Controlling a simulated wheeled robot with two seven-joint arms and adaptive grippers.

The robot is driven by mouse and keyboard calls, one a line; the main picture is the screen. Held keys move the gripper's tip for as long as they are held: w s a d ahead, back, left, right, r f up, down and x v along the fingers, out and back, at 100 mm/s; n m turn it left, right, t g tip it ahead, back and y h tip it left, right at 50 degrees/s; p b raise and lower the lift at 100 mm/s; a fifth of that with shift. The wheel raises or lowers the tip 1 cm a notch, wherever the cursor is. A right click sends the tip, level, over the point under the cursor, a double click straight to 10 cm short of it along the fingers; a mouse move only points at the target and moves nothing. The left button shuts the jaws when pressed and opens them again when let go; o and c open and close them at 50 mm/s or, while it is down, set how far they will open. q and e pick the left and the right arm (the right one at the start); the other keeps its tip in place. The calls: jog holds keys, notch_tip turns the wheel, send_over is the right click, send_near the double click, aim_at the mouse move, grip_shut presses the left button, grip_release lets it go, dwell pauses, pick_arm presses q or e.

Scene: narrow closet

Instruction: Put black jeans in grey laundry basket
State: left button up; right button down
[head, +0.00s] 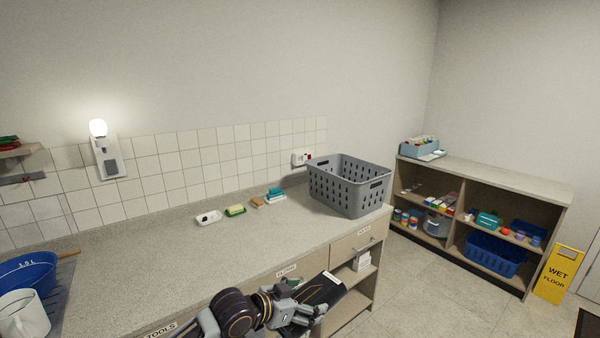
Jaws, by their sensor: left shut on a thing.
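The grey laundry basket (347,190) stands on the right end of the counter, with slotted sides and open top. My left gripper (306,310) is at the bottom of the head view, in front of the counter's drawers and lower than the basket. It is shut on a flat, dark folded item with a small white label, which looks like the black jeans (322,289). Part of the item is hidden by the gripper. My right gripper is not in view.
The counter (180,270) holds a soap dish (208,218), sponges (236,211) and small blocks left of the basket. A low shelf (500,180) and yellow wet-floor sign (558,274) are right.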

pick_arm(q)
jog(key=shift+w+a+r+n+t+y, duration=0.1)
jog(key=shift+w+a+n+t+y, duration=0.45)
jog(key=shift+w+n+t, duration=0.2)
jog(key=w+a+r+n+t+y, duration=0.1)
jog(key=w+a+r+n+y, duration=0.2)
jog(key=a+r, duration=0.3)
jog(key=w+a+r+n+t+y, duration=0.25)
jog(key=a+r+n, duration=0.2)
jog(key=a, duration=0.45)
jog(key=s+a+f+y, duration=0.1)
jog(key=s+a+f, duration=0.1)
jog(key=s+f, duration=0.2)
jog(key=s+a+f+y, duration=0.1)
jog(key=s+f, duration=0.4)
jog(key=f, duration=0.5)
jog(key=s+a+f+n, duration=0.1)
jog(key=s+a+f, duration=0.3)
jog(key=f, duration=0.4)
jog(key=shift+s+y, duration=0.35)
jog(key=shift+y, duration=0.05)
jog(key=shift+w+r, duration=0.1)
jog(key=shift+r, duration=0.05)
